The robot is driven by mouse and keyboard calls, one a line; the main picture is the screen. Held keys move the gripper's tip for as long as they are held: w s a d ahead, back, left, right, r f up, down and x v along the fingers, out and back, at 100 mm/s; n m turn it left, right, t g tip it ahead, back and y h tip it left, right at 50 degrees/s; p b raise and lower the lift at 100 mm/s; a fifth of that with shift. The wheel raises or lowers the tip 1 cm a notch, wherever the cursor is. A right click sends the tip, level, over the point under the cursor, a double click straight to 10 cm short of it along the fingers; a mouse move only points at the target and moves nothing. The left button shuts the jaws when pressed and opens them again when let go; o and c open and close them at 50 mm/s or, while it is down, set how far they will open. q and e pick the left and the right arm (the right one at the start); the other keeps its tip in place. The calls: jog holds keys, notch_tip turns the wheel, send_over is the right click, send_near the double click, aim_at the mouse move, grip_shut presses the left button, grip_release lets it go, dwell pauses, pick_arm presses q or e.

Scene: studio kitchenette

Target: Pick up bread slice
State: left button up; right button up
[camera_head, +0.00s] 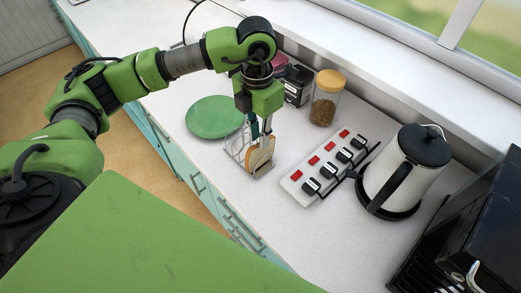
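A tan bread slice (261,157) stands on edge in a small wire rack (236,152) on the white counter. My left gripper (261,131) points down from above, with its fingertips at the top edge of the slice. The fingers are small here, and I cannot tell whether they are closed on the bread or only around it. My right gripper is not in view.
A green plate (214,117) lies behind the rack. A white power strip (327,167) with red switches lies to its right, then a white and black kettle (401,172). A lidded jar (326,97) and a dark canister (297,85) stand near the wall.

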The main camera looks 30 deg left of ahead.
aim_at(260, 155)
pick_arm(q)
jog(key=shift+d+f+p, duration=0.1)
jog(key=shift+f+p, duration=0.35)
jog(key=shift+f, duration=1.15)
jog(key=shift+s, duration=0.1)
grip_shut()
